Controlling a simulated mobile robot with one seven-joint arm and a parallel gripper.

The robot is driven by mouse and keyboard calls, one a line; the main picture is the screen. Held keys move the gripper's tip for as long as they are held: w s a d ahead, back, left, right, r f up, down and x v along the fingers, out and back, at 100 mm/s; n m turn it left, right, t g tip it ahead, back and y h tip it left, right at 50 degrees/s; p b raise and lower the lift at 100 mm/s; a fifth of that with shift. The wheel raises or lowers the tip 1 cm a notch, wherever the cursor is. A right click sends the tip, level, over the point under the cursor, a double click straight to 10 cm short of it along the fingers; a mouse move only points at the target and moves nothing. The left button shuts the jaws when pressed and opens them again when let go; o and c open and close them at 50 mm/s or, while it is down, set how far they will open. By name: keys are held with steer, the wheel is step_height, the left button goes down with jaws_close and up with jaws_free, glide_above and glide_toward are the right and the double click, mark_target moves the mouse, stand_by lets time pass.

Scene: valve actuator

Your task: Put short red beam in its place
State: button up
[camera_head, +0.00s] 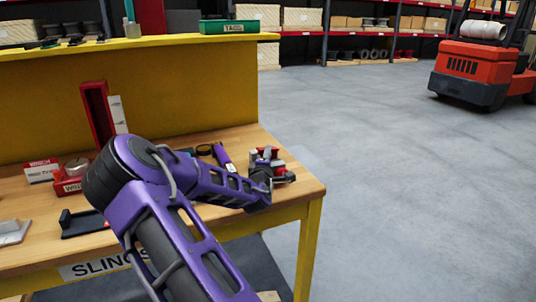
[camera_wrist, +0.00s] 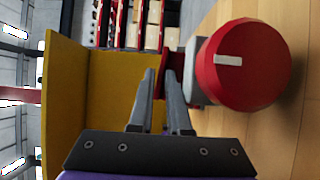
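My gripper (camera_head: 264,180) is at the right end of the workbench, beside a small cluster of red and grey parts (camera_head: 283,176). In the wrist view my gripper's two fingers (camera_wrist: 159,80) are close together with a narrow gap. A dark red piece (camera_wrist: 175,62) shows at and beside the fingertips; I cannot tell whether it is held, or whether it is the short red beam. A round red knob (camera_wrist: 245,65) with a white mark is just right of the fingers. A tall red upright piece (camera_head: 97,112) stands at the back of the bench.
The wooden workbench (camera_head: 295,192) has a yellow back panel (camera_head: 200,95). Labelled red-and-white boxes (camera_head: 41,171), a black bracket (camera_head: 82,223) and a purple tool (camera_head: 222,156) lie on it. Open floor and a red forklift (camera_head: 474,72) are to the right.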

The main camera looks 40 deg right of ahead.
steer(key=shift+s+a+f, duration=0.15)
steer(key=shift+f, duration=0.45)
steer(key=shift+s+a, duration=0.1)
steer(key=p+v, duration=0.1)
steer(key=v, duration=1.5)
steer(key=shift+s+a+r+p, duration=0.25)
steer(key=shift+a+r+p, duration=0.05)
steer(key=shift+r, duration=0.15)
